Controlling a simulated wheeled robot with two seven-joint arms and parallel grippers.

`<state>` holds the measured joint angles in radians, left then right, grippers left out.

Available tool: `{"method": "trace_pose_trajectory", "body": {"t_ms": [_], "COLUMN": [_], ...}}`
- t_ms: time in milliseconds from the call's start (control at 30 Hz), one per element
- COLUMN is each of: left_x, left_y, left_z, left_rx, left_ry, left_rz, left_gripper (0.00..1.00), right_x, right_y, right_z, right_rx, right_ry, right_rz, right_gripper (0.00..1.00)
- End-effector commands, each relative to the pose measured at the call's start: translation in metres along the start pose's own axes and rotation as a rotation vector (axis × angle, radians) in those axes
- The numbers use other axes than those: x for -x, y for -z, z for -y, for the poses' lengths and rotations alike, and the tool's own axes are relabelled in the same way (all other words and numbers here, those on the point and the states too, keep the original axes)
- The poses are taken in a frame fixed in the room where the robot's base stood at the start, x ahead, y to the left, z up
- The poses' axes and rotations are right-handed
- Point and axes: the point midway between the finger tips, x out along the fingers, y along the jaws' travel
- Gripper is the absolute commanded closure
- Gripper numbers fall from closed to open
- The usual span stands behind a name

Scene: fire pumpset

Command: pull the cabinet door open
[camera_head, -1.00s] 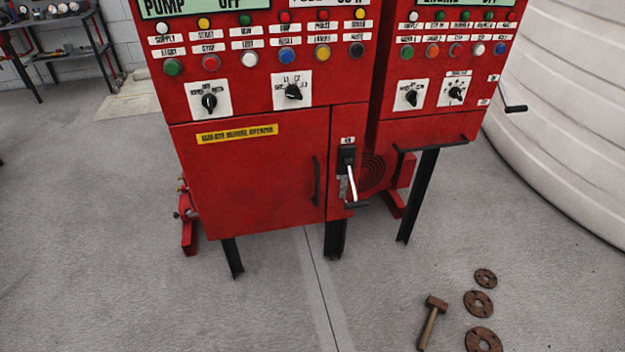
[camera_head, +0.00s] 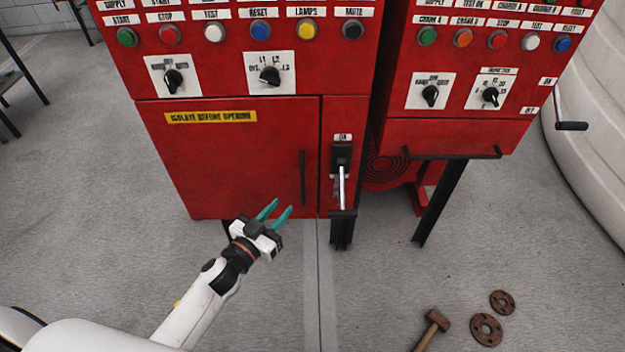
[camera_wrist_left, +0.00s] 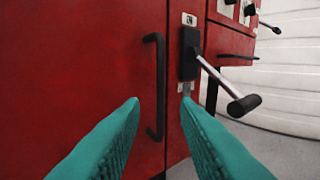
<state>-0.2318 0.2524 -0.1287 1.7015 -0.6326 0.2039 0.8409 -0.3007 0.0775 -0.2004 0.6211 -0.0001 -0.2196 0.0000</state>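The red cabinet door (camera_head: 230,160) is shut, with a yellow label near its top. Its black vertical handle (camera_head: 302,178) is on the right side of the door; it also shows in the left wrist view (camera_wrist_left: 154,88). My left gripper (camera_head: 275,211) is in front of the door's lower right part, below and left of the handle in the head view. Its two teal fingers are apart with nothing between them. In the left wrist view the fingers (camera_wrist_left: 160,110) point towards the handle, which shows between them, not touched. My right gripper is not in view.
A switch lever (camera_head: 341,186) on a black base marked ON is just right of the door. A second red panel (camera_head: 455,135) and a pale ribbed tank (camera_head: 595,130) stand further right. A hammer (camera_head: 433,329) and rusty discs (camera_head: 487,329) lie on the floor.

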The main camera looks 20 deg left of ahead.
Motion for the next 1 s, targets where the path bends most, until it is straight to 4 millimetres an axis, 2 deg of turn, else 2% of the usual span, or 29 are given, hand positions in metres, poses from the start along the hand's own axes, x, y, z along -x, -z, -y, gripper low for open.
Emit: {"method": "trace_pose_trajectory", "body": {"t_ms": [133, 300, 500, 700, 933, 1000], "left_x": [-0.031, -0.065, -0.093, -0.103, -0.103, -0.103], "left_y": [-0.001, -0.001, 0.000, 0.001, 0.001, 0.001], "left_z": [0.000, 0.000, 0.000, 0.000, 0.000, 0.000], "left_rx": [0.001, 0.002, 0.003, 0.001, 0.001, 0.001], "left_ry": [-0.001, -0.001, -0.002, -0.001, -0.001, -0.001], "left_rz": [0.003, 0.002, 0.000, -0.001, -0.002, -0.002], "left_gripper": [0.72, 0.72, 0.72, 0.72, 0.72, 0.81], "right_x": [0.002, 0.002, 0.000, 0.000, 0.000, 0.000], "right_y": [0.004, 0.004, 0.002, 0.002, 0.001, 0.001], "right_z": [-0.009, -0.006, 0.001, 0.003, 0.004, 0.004], "right_rx": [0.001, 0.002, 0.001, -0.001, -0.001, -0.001], "right_ry": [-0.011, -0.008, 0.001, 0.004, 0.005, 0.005], "right_rz": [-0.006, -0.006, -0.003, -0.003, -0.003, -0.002], "right_gripper": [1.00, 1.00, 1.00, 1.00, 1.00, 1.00]}}
